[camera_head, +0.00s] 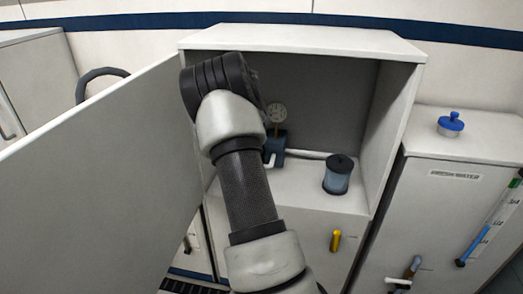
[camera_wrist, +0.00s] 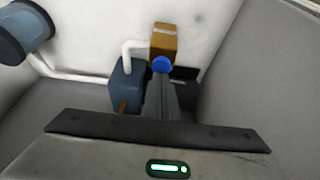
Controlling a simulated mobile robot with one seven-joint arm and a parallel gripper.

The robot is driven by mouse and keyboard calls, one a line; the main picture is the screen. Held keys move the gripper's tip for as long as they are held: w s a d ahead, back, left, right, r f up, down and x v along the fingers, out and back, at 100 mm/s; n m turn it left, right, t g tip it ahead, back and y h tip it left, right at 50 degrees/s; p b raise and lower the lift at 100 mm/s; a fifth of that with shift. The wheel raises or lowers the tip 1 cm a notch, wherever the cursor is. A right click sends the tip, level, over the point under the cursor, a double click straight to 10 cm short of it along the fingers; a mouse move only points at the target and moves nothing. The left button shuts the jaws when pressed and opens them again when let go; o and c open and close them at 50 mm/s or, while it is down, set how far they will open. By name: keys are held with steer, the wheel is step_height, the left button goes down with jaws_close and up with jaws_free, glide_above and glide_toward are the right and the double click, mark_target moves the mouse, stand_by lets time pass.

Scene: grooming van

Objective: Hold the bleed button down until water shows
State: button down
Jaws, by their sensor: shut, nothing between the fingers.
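A round blue button (camera_wrist: 162,64) shows in the wrist view, just past the tips of my gripper (camera_wrist: 161,82). It appears to be the bleed button. My gripper's fingers are together and empty; I cannot tell whether they touch or press the button. An orange-brown block (camera_wrist: 163,40) lies just beyond it. A blue-grey pump body (camera_wrist: 128,80) is left of the fingers; it also shows in the head view (camera_head: 276,153), partly behind my arm. A dark-capped clear canister (camera_head: 337,178) stands right of it; I cannot tell whether water shows inside. My arm hides my gripper in the head view.
The open cabinet (camera_head: 300,38) has its door (camera_head: 105,145) swung left. A round gauge (camera_head: 277,113) and white pipe (camera_head: 305,154) are inside. A yellow handle (camera_head: 336,240) is below. The water cabinet (camera_head: 455,150) at right carries a blue cap (camera_head: 451,124).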

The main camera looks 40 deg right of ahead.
steer(key=shift+f, duration=0.2)
steer(key=shift+f+b, duration=0.45)
steer(key=shift+f, duration=0.2)
stand_by(2.0)
stand_by(1.0)
step_height(320, 180, up, 7)
steer(key=p, duration=0.5)
stand_by(2.1)
